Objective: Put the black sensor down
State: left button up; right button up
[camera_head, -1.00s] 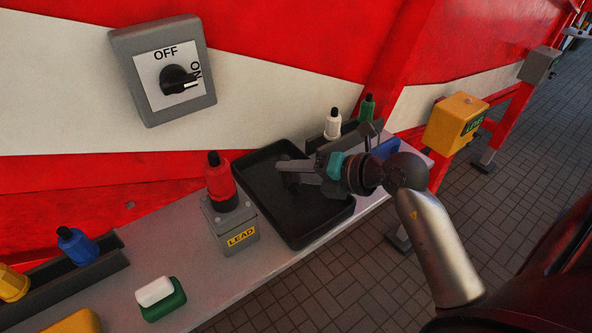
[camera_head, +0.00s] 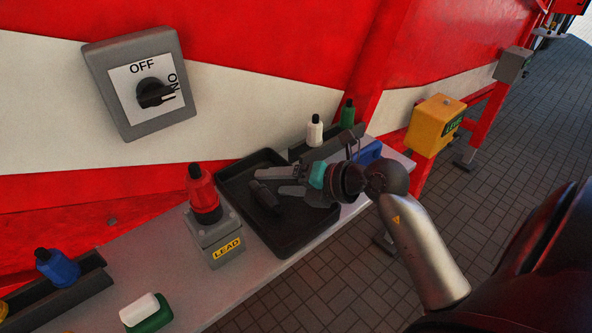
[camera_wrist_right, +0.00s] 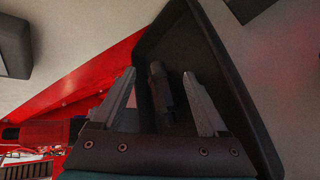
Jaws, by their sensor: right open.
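The black sensor (camera_head: 266,197) lies in the black tray (camera_head: 300,243) on the bench, dark against the tray floor. My right gripper (camera_head: 270,181) is over the tray with its two grey fingers spread. In the right wrist view, the open fingers (camera_wrist_right: 158,76) stand on either side of the black sensor (camera_wrist_right: 158,88), with a gap visible beside it. The tray wall (camera_wrist_right: 225,65) shows there to the right. The lower end of the sensor is hidden behind the gripper body. My left gripper is not in view.
A grey LEAD box (camera_head: 222,250) with a red bottle (camera_head: 203,190) stands left of the tray. A holder with a white bottle (camera_head: 314,131) and a green bottle (camera_head: 347,114) is behind it. A blue item (camera_head: 368,152) lies right.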

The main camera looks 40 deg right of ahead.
jog(key=v, duration=1.2)
jog(key=shift+r+p, duration=0.35)
jog(key=shift+r, duration=0.1)
dwell(0.4)
